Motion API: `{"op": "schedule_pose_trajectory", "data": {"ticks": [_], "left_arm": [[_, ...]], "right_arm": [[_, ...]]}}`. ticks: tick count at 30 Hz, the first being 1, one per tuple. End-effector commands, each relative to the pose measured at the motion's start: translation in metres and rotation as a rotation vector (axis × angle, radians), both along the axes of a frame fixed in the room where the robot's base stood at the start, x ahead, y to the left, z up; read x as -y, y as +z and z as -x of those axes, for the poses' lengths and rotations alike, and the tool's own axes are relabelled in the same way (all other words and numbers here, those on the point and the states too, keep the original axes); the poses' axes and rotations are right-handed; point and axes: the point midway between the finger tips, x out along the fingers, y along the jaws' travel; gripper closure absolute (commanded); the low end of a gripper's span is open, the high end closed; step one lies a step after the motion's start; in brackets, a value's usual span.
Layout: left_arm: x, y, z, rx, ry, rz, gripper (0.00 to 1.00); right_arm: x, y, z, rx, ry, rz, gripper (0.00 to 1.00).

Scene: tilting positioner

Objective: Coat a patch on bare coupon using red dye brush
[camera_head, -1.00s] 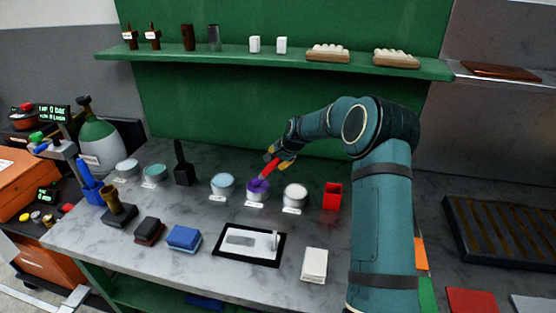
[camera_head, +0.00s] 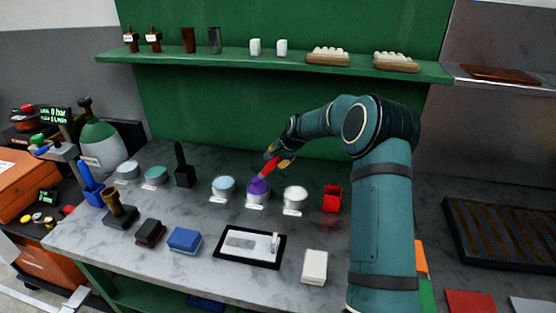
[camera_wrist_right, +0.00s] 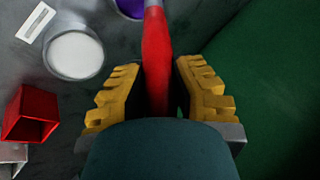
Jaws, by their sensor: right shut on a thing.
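My right gripper (camera_head: 279,161) is shut on the red brush (camera_head: 267,168), whose handle also shows between the yellow fingers in the right wrist view (camera_wrist_right: 156,60). The brush points down and left, and its lower end is at the pot of purple dye (camera_head: 257,190); I cannot tell how deep it sits. The purple also shows at the top of the right wrist view (camera_wrist_right: 130,8). A dark-framed tray (camera_head: 222,254) near the front holds a white sheet with a grey coupon (camera_head: 241,242) and a small upright piece. My left gripper is not in view.
A pale blue pot (camera_head: 223,188) and a white pot (camera_head: 295,199) flank the purple one. A red holder (camera_head: 332,197) stands to the right. Blue sponge (camera_head: 184,238), dark block (camera_head: 150,232) and white pad (camera_head: 314,266) lie in front. A green shelf (camera_head: 280,58) runs above.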

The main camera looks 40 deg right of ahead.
Motion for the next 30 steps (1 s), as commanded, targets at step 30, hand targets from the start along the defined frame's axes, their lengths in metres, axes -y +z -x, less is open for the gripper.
{"op": "schedule_pose_trajectory", "data": {"ticks": [30], "left_arm": [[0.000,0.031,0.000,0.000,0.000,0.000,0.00]], "right_arm": [[0.000,0.054,0.000,0.002,-0.001,0.000,1.00]]}}
